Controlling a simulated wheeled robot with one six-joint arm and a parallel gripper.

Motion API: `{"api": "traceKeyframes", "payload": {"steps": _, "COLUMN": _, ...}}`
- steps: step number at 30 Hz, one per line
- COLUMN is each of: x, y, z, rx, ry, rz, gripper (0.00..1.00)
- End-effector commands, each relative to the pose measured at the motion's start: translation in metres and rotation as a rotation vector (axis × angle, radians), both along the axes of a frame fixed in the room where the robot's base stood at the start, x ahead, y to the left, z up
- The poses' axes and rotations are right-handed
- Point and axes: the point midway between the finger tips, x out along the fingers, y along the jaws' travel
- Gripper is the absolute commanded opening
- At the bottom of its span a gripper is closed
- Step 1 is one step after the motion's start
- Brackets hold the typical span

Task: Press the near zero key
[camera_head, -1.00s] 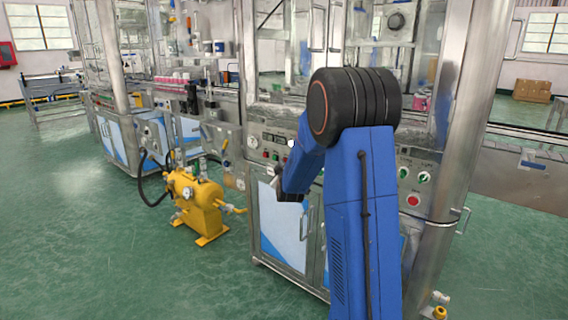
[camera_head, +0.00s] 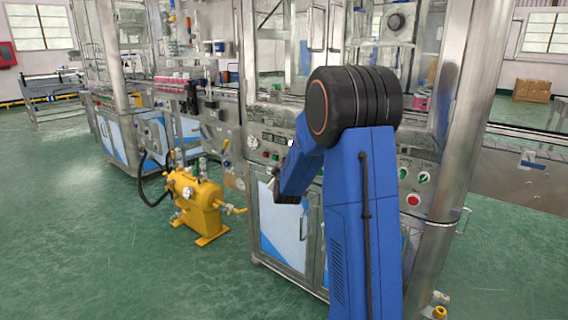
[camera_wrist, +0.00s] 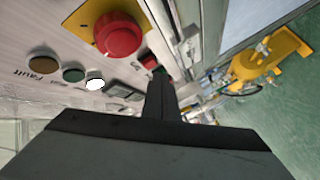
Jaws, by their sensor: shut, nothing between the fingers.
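My gripper (camera_wrist: 159,82) is shut and empty in the wrist view, pointing at the machine's control panel (camera_wrist: 40,60). Its tips overlap the panel edge beside a small key with red and green on it (camera_wrist: 150,62); I cannot tell whether they touch. No key can be read as the zero key, and part of the panel is hidden behind my gripper. In the head view the panel (camera_head: 268,145) shows left of my blue arm, which hides part of it.
A large red mushroom button (camera_wrist: 118,34) on a yellow plate is close above the tips. White (camera_wrist: 95,84), green (camera_wrist: 73,74) and brown (camera_wrist: 44,64) buttons line the panel. A yellow tank unit (camera_head: 196,203) stands on the floor to the left.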

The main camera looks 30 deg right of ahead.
Motion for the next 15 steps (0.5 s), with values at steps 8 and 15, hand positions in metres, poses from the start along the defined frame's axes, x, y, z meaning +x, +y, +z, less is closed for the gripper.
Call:
{"api": "traceKeyframes", "payload": {"steps": 8, "x": -0.002, "y": 0.007, "z": 0.000, "rx": 0.001, "ry": -0.001, "rz": 0.002, "gripper": 0.00}}
{"api": "traceKeyframes", "payload": {"steps": 15, "x": -0.009, "y": 0.026, "z": 0.000, "rx": 0.000, "ry": -0.001, "rz": 0.002, "gripper": 0.00}}
